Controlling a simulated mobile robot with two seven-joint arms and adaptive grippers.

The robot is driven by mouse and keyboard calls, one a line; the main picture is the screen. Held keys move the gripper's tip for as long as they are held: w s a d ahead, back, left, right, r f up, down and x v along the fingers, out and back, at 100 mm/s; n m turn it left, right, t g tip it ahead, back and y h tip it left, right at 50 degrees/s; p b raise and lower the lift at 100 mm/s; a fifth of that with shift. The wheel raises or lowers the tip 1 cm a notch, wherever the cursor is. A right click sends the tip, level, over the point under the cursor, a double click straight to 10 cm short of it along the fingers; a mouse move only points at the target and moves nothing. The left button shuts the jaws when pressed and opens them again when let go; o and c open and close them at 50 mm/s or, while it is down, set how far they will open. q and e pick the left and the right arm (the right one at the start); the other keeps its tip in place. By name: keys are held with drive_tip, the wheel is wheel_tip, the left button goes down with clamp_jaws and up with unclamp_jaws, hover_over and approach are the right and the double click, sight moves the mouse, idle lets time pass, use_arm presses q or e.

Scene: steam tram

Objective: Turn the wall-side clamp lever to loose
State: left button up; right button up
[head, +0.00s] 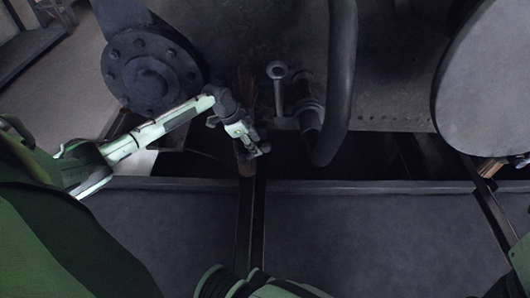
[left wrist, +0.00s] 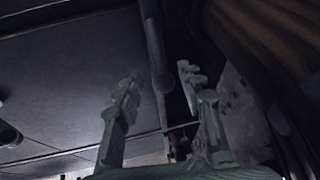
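My left gripper (head: 256,147) is in the head view, over the dark gap below the tram's end plate, with its fingers pointing down and right. In the left wrist view its two fingers (left wrist: 160,92) stand apart with nothing between them. An upright grey lever-like rod with a round eye at its top (head: 277,72) stands on the end plate, up and right of the gripper and apart from it. I cannot tell whether this is the wall-side clamp lever, and no loose or tight marking is readable.
A thick dark hose (head: 342,80) curves down right of the rod. A round bolted buffer flange (head: 150,70) is at upper left, near my left forearm. A large round buffer plate (head: 492,80) is at right. Flat dark panels (head: 360,230) fill the foreground.

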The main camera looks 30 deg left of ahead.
sight(261, 150)
use_arm(q)
drive_tip(key=b+x, duration=0.1)
drive_tip(key=x, duration=0.4)
drive_tip(key=shift+w+f+b, duration=0.1)
drive_tip(key=shift+f+b, duration=0.1)
drive_tip(key=shift+b, duration=0.1)
drive_tip(key=shift+d, duration=0.1)
clamp_jaws()
